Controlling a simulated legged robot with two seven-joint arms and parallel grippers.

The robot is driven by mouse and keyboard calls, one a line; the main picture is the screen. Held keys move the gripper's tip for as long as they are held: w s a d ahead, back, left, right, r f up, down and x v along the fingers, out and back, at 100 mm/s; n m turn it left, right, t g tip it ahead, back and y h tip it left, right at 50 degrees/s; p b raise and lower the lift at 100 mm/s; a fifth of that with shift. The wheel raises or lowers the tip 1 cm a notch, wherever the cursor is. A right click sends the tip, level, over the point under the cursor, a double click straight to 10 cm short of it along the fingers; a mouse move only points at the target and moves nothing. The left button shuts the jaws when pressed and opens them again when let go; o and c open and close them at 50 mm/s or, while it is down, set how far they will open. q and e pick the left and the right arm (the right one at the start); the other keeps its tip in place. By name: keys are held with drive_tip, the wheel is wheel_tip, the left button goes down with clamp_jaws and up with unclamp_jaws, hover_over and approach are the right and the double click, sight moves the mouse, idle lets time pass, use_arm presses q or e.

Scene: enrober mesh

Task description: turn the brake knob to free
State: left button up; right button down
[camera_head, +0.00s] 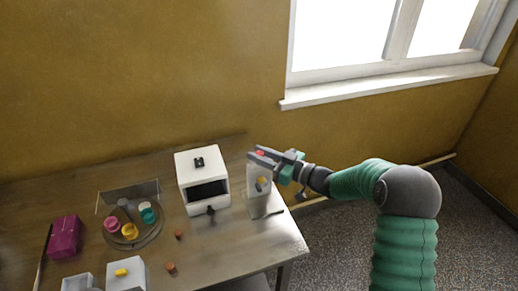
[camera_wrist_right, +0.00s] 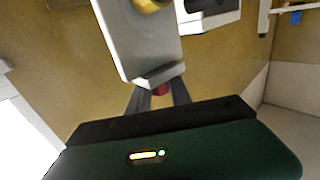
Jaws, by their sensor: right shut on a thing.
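A light grey upright panel (camera_head: 256,203) stands at the right end of the table, with a yellow round part (camera_head: 263,184) on its face and a red knob (camera_head: 260,153) at its top. My right gripper (camera_head: 262,156) reaches in from the right and is shut at the panel's top. In the right wrist view, the red knob (camera_wrist_right: 160,89) shows between my two dark fingers, just by the edge of the grey panel (camera_wrist_right: 135,45). The fingers hide most of the knob, so its turn angle cannot be told. My left gripper is not in view.
A white box machine (camera_head: 203,166) with a dark opening stands left of the panel. A round tray (camera_head: 134,240) holds several coloured pots. A magenta box (camera_head: 64,236) is at far left, and a grey box with a yellow part (camera_head: 127,277) is in front. The table's right edge is close.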

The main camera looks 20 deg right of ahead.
drive_tip(key=shift+n+g+y+p, duration=0.45)
drive_tip(key=shift+n+g+y, duration=0.25)
drive_tip(key=shift+g+y, duration=0.1)
drive_tip(key=shift+r, duration=0.1)
drive_tip(key=c, duration=1.2)
unclamp_jaws()
drive_tip(key=shift+d, duration=0.1)
drive_tip(key=shift+o, duration=0.2)
drive_tip(key=b+v, duration=0.1)
drive_tip(key=v, duration=1.6)
drive_tip(key=shift+w, duration=0.15)
drive_tip(key=shift+w, duration=0.1)
